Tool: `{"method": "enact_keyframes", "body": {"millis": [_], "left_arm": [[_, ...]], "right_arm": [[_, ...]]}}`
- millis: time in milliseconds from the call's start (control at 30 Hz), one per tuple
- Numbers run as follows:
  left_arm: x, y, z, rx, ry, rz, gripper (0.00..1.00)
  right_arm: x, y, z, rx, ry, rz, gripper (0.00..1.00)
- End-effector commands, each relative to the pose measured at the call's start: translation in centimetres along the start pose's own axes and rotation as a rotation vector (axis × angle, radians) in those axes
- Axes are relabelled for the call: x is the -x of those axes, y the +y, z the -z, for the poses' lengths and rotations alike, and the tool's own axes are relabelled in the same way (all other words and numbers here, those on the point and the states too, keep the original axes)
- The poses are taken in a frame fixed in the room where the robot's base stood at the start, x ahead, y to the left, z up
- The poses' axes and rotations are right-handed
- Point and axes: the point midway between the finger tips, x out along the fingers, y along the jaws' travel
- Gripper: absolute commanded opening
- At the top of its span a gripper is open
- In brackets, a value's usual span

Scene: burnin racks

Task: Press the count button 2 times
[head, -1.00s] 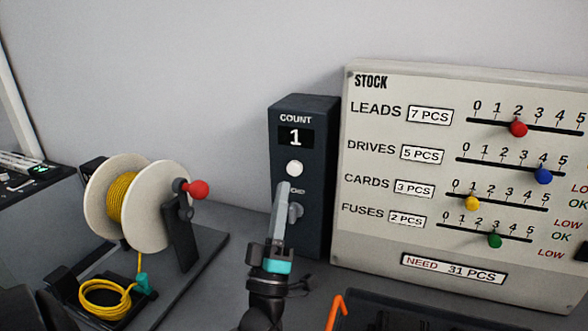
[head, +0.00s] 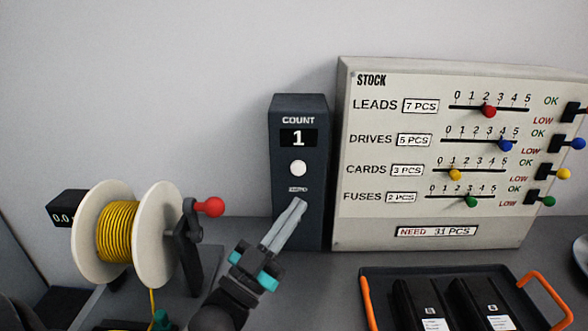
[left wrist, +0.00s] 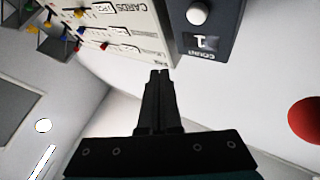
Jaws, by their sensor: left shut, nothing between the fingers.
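The dark count box (head: 284,222) stands upright against the wall in the head view, with its display (head: 298,138) reading 1. Its round white count button (head: 298,168) is below the display and fully visible. My left gripper (head: 298,205) is shut and empty, its tips in front of the box's lower face, below the button in the picture. The fingers hide the knob seen there earlier. In the left wrist view the shut fingers (left wrist: 158,75) point toward the box, which shows upside down with its button (left wrist: 197,13) at the top. My right gripper is not in view.
A stock board (head: 430,215) with coloured sliders stands right of the box. A reel of yellow wire (head: 118,232) with a red crank knob (head: 211,207) is at left. A dark tray (head: 375,272) with orange handles holds black packs at front right.

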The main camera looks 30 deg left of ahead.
Motion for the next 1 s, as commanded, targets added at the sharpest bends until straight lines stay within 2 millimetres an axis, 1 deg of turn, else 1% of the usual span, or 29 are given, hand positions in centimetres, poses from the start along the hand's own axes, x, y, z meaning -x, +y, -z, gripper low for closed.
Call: {"method": "enact_keyframes", "body": {"millis": [133, 367, 467, 800, 1000], "left_arm": [[0.0, 0.0, 0.0, 0.001, 0.0, 0.0, 0.0], [-0.4, -0.2, -0.3, 0.002, 0.002, 0.0, 0.0], [-1.0, -0.7, -0.9, 0.002, 0.003, -0.001, 0.0], [-4.3, -3.1, -3.3, 0.002, 0.003, 0.0, 0.0], [-5.7, -4.0, -4.2, 0.003, 0.002, -0.001, 0.0]], "right_arm": [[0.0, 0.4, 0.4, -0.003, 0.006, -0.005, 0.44], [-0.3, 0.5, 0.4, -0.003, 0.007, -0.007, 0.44], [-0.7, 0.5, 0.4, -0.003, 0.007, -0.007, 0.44], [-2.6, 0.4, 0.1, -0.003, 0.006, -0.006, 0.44], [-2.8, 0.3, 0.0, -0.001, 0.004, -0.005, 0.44]]}}
